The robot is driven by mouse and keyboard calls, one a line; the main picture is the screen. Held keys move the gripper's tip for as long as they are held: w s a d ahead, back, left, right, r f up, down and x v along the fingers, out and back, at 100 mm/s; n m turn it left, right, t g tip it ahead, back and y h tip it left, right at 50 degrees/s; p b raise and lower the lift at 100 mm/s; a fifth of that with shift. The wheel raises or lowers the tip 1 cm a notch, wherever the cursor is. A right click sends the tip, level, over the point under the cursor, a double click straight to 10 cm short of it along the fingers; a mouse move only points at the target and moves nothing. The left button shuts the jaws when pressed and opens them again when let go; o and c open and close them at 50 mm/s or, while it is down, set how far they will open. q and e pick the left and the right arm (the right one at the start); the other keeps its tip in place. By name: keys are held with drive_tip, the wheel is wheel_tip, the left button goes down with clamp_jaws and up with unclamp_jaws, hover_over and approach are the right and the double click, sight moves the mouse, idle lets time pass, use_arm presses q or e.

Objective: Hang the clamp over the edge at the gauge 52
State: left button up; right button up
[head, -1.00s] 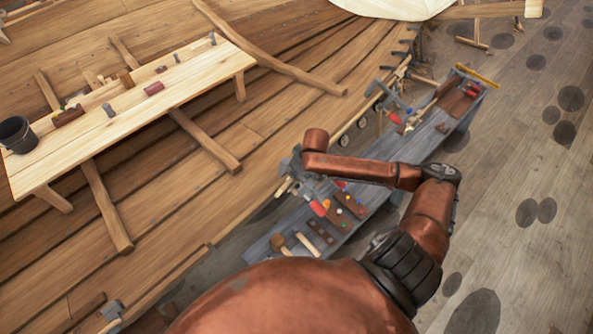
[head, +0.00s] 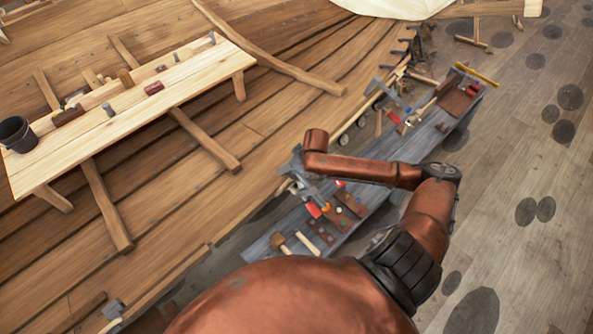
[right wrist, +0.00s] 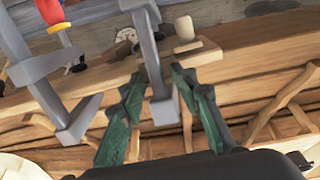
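My right gripper (right wrist: 160,82) has two green fingers that lean in on either side of a grey metal clamp (right wrist: 164,112) in the right wrist view, and it looks shut on its bar. In the head view my copper right arm partly covers this grip, and grey metal of the clamp (head: 294,165) shows beside the wrist, above the tool bench. A second grey clamp (right wrist: 42,85) with a red and orange handle is at the left of the right wrist view. My left gripper is not in view. No gauge number can be read.
A grey bench (head: 262,254) with hammers and red-handled tools stands along the plank hull (head: 185,205). More clamps (head: 388,97) are farther along it. A pale wooden table (head: 30,175) with a dark bucket (head: 17,134) stands at left.

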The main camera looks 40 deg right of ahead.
drive_tip(key=v, duration=1.2)
drive_tip(key=shift+f, duration=0.1)
drive_tip(key=s+a+f+t, duration=0.1)
drive_tip(key=s+a+f, duration=0.6)
drive_tip(key=s+f, duration=0.6)
drive_tip(key=s+f+m+g+h, duration=0.15)
drive_tip(key=s+f, duration=0.25)
drive_tip(key=s, duration=0.5)
wheel_tip(320, 180, down, 37)
drive_tip(key=b, duration=0.8)
drive_tip(key=s+f+g+b, duration=0.1)
drive_tip(key=s+f+b, duration=0.2)
drive_tip(key=s+f, duration=0.7)
drive_tip(key=s+f+n+g+y+b, duration=0.1)
drive_tip(key=s+f+b, duration=0.3)
drive_tip(key=s+f, duration=0.6)
wheel_tip(320, 180, down, 5)
drive_tip(key=shift+s+a+f, duration=0.15)
drive_tip(key=shift+s, duration=0.15)
